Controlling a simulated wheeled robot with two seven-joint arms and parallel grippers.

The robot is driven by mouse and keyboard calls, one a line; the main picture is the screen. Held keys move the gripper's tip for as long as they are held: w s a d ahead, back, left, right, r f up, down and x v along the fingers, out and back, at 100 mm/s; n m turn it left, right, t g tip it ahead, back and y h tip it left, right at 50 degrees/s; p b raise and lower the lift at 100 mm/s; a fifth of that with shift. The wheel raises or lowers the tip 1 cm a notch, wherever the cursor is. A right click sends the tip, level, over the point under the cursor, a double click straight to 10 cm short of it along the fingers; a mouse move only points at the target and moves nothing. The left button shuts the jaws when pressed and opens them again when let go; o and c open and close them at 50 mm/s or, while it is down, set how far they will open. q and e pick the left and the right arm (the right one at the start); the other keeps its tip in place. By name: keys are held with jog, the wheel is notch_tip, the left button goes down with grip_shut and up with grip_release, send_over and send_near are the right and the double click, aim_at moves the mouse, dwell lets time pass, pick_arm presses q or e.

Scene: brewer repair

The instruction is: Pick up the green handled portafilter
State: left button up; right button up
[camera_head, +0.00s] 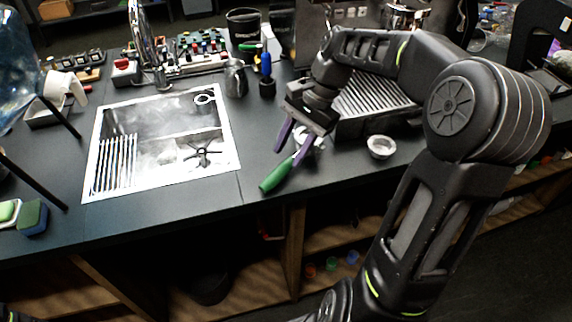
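The green-handled portafilter (276,175) lies on the dark counter near its front edge, with the handle pointing toward the lower left. Its metal head is partly hidden behind my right gripper. My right gripper (288,156) reaches down from the upper right over the portafilter. Its two purple fingers are apart, with one tip left of the handle's upper end and the other over or beside its neck. I cannot tell whether a finger touches it. My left gripper is not in view.
A sink (160,143) is set into the counter at left. A small metal basket (381,147) stands right of the gripper, near the ribbed drip tray (372,95). A blue-handled tool (266,72) and a steel pitcher (236,79) stand behind. Counter left of the handle is clear.

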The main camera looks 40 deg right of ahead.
aim_at(284, 165)
jog(key=x, duration=0.5)
jog(key=shift+s+d+p, duration=0.1)
jog(key=shift+p, duration=0.3)
grip_shut()
dwell(0.4)
dwell(1.0)
